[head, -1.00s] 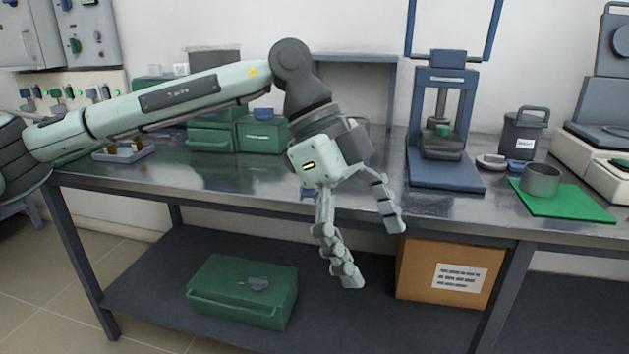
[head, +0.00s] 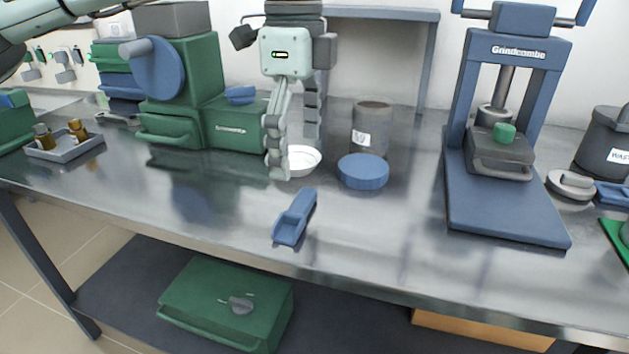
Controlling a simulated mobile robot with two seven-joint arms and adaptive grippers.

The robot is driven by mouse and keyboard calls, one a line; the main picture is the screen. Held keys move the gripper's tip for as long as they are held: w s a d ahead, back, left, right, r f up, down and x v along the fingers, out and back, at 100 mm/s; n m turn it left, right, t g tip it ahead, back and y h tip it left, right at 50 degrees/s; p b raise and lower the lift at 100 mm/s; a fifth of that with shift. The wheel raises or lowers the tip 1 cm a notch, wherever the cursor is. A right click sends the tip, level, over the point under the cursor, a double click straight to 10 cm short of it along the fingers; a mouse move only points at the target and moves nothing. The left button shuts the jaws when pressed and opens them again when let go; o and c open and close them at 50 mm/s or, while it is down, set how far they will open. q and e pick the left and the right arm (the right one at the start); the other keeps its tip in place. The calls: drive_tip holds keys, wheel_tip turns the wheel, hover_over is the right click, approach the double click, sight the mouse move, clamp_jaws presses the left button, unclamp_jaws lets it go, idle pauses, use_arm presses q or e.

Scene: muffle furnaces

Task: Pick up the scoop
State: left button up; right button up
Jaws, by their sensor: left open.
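The scoop (head: 295,217) is blue and lies on the metal bench top near its front edge, in the middle of the head view. Its open, wide end points toward the front edge and its handle points back to the right. My left gripper (head: 295,172) is open and hangs with its fingers pointing down, behind the scoop and apart from it. One finger overlaps the white bowl (head: 303,160) in the picture. I cannot tell whether they touch. My right gripper is not in view.
A blue round lid (head: 363,171) and a grey jar (head: 372,128) stand right of the bowl. A blue press (head: 510,215) stands further right. Green equipment (head: 237,128) stands behind left, with a grey tray (head: 66,146) at far left. The bench around the scoop is clear.

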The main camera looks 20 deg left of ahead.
sight(302, 200)
use_arm(q)
drive_tip(key=shift+w+f, duration=0.1)
drive_tip(key=shift+w, duration=0.2)
drive_tip(key=f, duration=0.6)
drive_tip(key=shift+s+d+f, duration=0.1)
drive_tip(key=shift+s+d, duration=0.1)
drive_tip(key=shift+s, duration=0.2)
drive_tip(key=shift+f, duration=0.6)
drive_tip(key=shift+w, duration=0.1)
drive_tip(key=shift+c, duration=0.7)
drive_tip(key=c, duration=1)
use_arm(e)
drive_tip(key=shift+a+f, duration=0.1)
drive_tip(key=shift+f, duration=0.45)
use_arm(q)
drive_tip(key=shift+r, duration=0.55)
drive_tip(key=r, duration=0.2)
drive_tip(key=a+r, duration=0.1)
drive_tip(key=shift+s+a+r, duration=0.1)
drive_tip(key=shift+s+r, duration=0.1)
drive_tip(key=shift+r, duration=0.2)
drive_tip(key=s+a+r, duration=0.4)
drive_tip(key=a+r, duration=0.2)
drive_tip(key=a, duration=0.3)
drive_tip(key=shift+a+b, duration=0.3)
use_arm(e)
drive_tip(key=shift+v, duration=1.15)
